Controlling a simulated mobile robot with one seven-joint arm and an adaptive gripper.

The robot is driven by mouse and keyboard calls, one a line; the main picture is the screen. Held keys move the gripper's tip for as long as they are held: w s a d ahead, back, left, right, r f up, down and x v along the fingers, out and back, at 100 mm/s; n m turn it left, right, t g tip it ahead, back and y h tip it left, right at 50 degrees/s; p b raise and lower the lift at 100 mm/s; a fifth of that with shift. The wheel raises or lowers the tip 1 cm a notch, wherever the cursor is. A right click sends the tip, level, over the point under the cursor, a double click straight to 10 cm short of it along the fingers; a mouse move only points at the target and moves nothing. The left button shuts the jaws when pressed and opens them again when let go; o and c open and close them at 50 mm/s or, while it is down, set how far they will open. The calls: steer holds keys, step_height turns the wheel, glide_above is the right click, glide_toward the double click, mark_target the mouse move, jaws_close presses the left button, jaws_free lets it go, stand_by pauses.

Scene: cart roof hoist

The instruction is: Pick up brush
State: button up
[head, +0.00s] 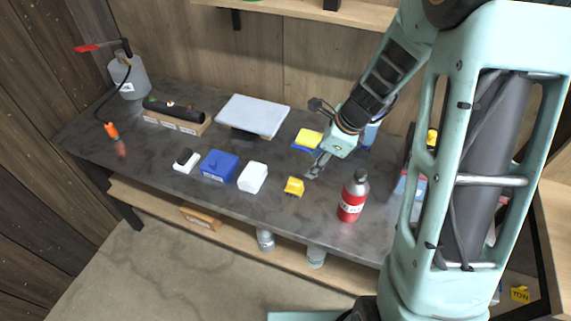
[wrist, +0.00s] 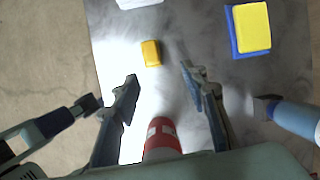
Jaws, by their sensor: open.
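A small yellow block-like piece (head: 294,186) with a ridged lower edge lies on the grey bench; it may be the brush. It also shows in the wrist view (wrist: 151,53), beyond my fingertips and between their lines. A small black-and-white piece (head: 185,160) lies farther left and could also be a brush; I cannot tell which. My gripper (head: 315,168) is above the bench, up and right of the yellow piece. In the wrist view my gripper (wrist: 160,78) is open, with nothing between its fingers.
A red bottle (head: 352,198) stands close by at the right front. A yellow-and-blue pad (head: 308,138) lies behind my gripper. A blue box (head: 220,165) and a white box (head: 253,177) stand to the left. A pale slab (head: 253,114) is at the back.

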mark_target(296, 181)
steer(key=shift+m+g+y, duration=0.3)
steer(key=shift+m, duration=0.2)
steer(key=x, duration=0.4)
steer(key=s+a+x, duration=0.1)
steer(key=x, duration=0.1)
steer(key=shift+a+f+b, duration=0.15)
steer(key=shift+b, duration=0.15)
steer(key=shift+w+x, duration=0.2)
steer(key=shift+x, duration=1.25)
steer(key=shift+w+x, duration=0.15)
steer(key=shift+x, duration=1.25)
jaws_close()
